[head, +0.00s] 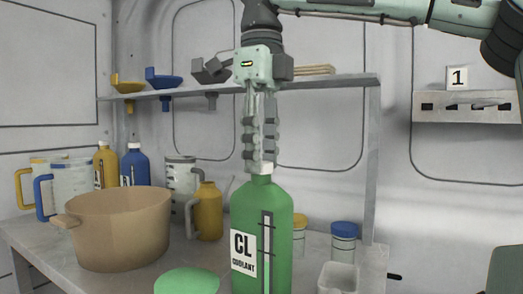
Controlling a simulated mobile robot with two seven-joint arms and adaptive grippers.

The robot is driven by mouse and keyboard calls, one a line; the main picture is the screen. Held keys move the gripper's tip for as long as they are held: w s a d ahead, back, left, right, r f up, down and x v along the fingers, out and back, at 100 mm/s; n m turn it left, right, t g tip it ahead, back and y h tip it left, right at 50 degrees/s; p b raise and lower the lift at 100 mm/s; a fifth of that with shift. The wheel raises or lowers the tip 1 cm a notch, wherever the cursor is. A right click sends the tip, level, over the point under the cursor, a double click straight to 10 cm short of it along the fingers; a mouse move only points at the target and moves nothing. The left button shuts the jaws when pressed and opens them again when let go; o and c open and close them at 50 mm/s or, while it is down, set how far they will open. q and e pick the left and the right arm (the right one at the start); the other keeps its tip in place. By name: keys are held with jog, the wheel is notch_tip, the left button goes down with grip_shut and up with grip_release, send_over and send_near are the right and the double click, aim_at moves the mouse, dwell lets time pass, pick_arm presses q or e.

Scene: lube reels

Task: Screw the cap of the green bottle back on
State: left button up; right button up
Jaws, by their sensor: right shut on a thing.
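The green bottle (262,215), labelled CL COOLANT, stands upright on the workbench. A white cap (261,168) sits at its mouth, directly under my right gripper. My right gripper (261,160) points straight down from above, with its fingers shut on the white cap. The fingers hide most of the cap's sides, so I cannot tell how far down on the neck it sits. My left gripper is not in view.
A tan pot (115,228) stands left of the bottle, with a yellow jug (207,212) behind. A green round lid-like top (187,281) is in front. A blue-capped jar (344,240) and a clear container (338,278) stand right. A shelf (345,82) runs behind my gripper.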

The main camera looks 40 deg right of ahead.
jog(key=m, duration=0.3)
jog(key=shift+r, duration=0.1)
jog(key=shift+m, duration=1.1)
jog(key=m, duration=0.3)
jog(key=shift+m+p, duration=0.3)
jog(key=shift+m, duration=0.8)
